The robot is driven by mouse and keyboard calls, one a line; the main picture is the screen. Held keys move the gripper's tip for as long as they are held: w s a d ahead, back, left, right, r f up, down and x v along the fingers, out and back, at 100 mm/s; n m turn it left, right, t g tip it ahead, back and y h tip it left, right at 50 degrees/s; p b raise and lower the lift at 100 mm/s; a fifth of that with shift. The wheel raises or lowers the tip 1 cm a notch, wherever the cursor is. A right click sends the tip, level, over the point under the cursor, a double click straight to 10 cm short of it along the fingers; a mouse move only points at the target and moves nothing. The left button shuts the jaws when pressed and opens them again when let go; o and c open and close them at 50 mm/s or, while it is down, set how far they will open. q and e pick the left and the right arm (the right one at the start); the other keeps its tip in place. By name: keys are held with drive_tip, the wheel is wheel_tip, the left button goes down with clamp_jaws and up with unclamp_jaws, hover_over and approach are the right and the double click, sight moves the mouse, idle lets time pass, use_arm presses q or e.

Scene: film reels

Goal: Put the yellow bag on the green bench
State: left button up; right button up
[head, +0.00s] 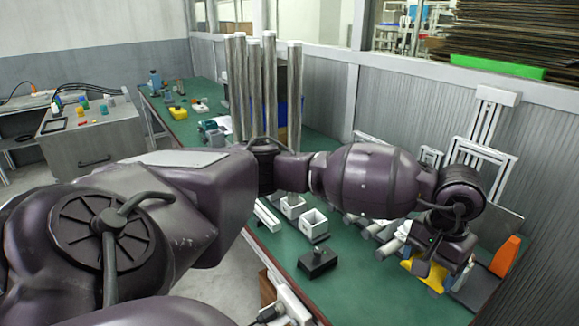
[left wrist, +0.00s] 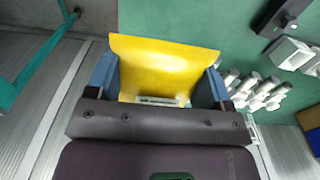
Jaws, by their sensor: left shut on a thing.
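The yellow bag (head: 434,281) is at the right end of the green bench (head: 365,291), partly hidden behind my left gripper (head: 436,268). In the left wrist view, the yellow bag (left wrist: 165,70) is a flat yellow sheet between the two blue-grey fingers of my left gripper (left wrist: 160,90), which is shut on it. The green bench (left wrist: 225,30) shows behind the bag there. I cannot tell whether the bag touches the bench top. My right gripper is not in view.
White metal profiles (head: 385,240) lie left of the bag, and an orange piece (head: 506,256) stands to its right by the grey wall. White boxes (head: 314,224) and a black block (head: 317,262) sit further left. Tall metal posts (head: 269,85) rise behind. Some bench front is clear.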

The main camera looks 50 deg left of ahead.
use_arm(q)
drive_tip(key=w, duration=0.1)
drive_tip(key=w+d+f+b, duration=0.1)
drive_tip(key=w, duration=0.1)
drive_tip(key=shift+d+f, duration=0.25)
drive_tip(key=shift+f, duration=0.1)
drive_tip(key=shift+w+d+r+b, duration=0.1)
drive_tip(key=shift+w+d+b, duration=0.1)
drive_tip(key=shift+b, duration=0.2)
drive_tip(key=shift+r, duration=0.1)
drive_tip(key=shift+a+r, duration=0.1)
drive_tip(key=b, duration=0.2)
approach(419, 324)
drive_tip(key=shift+s+d+f, duration=0.15)
drive_tip(key=shift+s+f, duration=0.15)
drive_tip(key=shift+s, duration=0.2)
drive_tip(key=shift+s+d+f, duration=0.15)
drive_tip(key=shift+s+f, duration=0.2)
drive_tip(key=shift+s, duration=0.15)
wheel_tip(419, 324, down, 6)
drive_tip(key=shift+r+b, duration=0.1)
drive_tip(key=shift+b, duration=0.25)
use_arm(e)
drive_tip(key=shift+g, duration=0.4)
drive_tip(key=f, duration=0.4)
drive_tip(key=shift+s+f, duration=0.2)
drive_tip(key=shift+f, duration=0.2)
